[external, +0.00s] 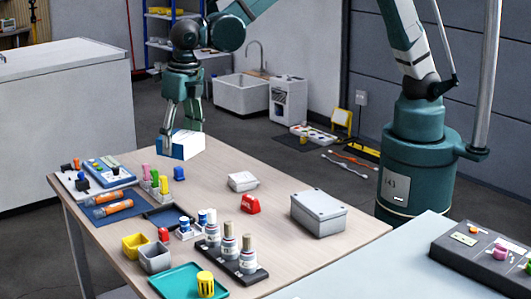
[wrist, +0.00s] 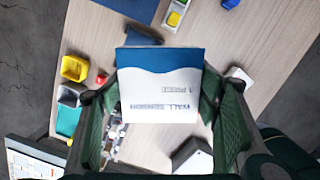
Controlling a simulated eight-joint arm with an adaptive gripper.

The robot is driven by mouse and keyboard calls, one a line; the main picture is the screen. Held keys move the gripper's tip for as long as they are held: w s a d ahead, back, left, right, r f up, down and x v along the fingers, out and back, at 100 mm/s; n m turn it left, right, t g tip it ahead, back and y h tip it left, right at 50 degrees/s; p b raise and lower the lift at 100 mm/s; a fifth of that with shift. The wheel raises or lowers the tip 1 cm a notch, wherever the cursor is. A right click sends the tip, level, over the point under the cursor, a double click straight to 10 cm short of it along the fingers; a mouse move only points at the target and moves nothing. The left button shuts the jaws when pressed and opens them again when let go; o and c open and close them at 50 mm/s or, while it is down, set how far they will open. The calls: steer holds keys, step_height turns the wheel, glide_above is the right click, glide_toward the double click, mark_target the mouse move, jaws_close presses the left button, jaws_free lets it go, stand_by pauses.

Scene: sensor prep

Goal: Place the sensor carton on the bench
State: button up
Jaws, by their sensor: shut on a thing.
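The sensor carton (external: 188,144) is a white box with a blue band. In the wrist view the carton (wrist: 160,92) fills the middle, with printed lettering on its white part and the blue part at the top. My gripper (external: 182,133) is shut on it, with one green finger on each side; the fingers also show in the wrist view (wrist: 158,106). The carton is held near the far edge of the wooden bench (external: 215,165). In the wrist view it looks raised above the bench top; the external view does not clearly show the gap.
On the bench stand a grey lidded box (external: 318,211), a small white box (external: 242,181), a red item (external: 250,204), dark-based bottles (external: 229,258), a teal tray (external: 180,283), yellow (external: 136,245) and grey bins (external: 155,257). Bare wood lies between the carton and the small white box.

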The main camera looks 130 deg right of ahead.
steer(key=a+n, duration=0.1)
steer(key=a, duration=0.4)
steer(key=w+a+n, duration=0.1)
steer(key=a, duration=0.5)
steer(key=a+n, duration=0.1)
steer(key=a, duration=0.5)
steer(key=shift+w+a+p, duration=0.1)
steer(key=shift+w+p, duration=0.05)
steer(key=shift+p, duration=0.15)
steer(key=shift+c, duration=0.2)
steer(key=s+a+n+p, duration=0.1)
steer(key=s+a+n, duration=0.3)
steer(key=a, duration=1.3)
steer(key=s+a+n, duration=0.3)
steer(key=s+a, duration=0.2)
steer(key=a, duration=1.3)
steer(key=s+a+n+y+p, duration=0.1)
steer(key=s+a+n, duration=0.2)
steer(key=s+a, duration=0.85)
steer(key=shift+t, duration=0.4)
steer(key=f, duration=0.1)
steer(key=w+a+f, duration=0.1)
steer(key=f, duration=0.3)
steer(key=shift+w+a, duration=0.2)
steer(key=shift+a, duration=0.15)
steer(key=shift+f, duration=0.1)
steer(key=shift+f+b, duration=0.45)
steer(key=shift+f, duration=2.6)
